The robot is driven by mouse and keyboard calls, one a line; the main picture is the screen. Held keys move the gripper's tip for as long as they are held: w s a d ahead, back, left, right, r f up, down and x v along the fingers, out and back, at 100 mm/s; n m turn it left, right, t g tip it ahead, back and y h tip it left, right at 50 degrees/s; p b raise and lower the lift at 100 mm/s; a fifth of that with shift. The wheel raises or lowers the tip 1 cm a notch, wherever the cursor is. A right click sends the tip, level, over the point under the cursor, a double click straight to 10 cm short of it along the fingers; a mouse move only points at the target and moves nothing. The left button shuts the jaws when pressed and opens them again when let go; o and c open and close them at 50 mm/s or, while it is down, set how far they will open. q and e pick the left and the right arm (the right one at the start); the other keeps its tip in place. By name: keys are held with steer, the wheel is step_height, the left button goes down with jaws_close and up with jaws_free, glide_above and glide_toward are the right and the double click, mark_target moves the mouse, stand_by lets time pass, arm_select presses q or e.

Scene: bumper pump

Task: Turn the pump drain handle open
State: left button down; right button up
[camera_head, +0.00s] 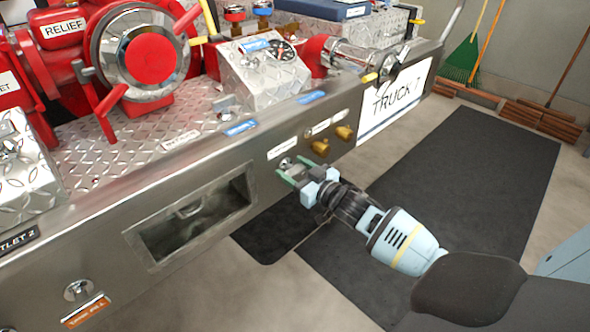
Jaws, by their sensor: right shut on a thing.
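My right gripper (288,174), with green-edged fingers, reaches in from the lower right to the front face of the steel bumper (205,165). Its fingers are closed around a small silver handle (286,162), which I take to be the pump drain handle. A white label (282,148) sits just above it, too small to read. The fingers hide much of the handle, so its turn angle cannot be told. My left gripper is not in view.
Two brass caps (345,132) stick out just right of the gripper. A recessed opening (190,215) lies to the left, and a silver knob (79,290) further left. Dark mats (440,200) cover clear floor at right.

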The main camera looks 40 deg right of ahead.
mark_target(298, 173)
steer(key=shift+r+n+p, duration=0.1)
steer(key=shift+n+p, duration=0.3)
steer(key=shift+n, duration=0.5)
steer(key=shift+a+n, duration=0.1)
steer(key=shift+n, duration=1.2)
steer(key=o, duration=1)
steer(key=shift+s+p, duration=0.1)
steer(key=shift+p, duration=0.2)
steer(key=s, duration=0.2)
steer(key=s+p, duration=0.1)
steer(key=s, duration=0.3)
steer(key=shift+d, duration=0.25)
steer(key=shift+s+p, duration=0.35)
steer(key=shift+s, duration=0.45)
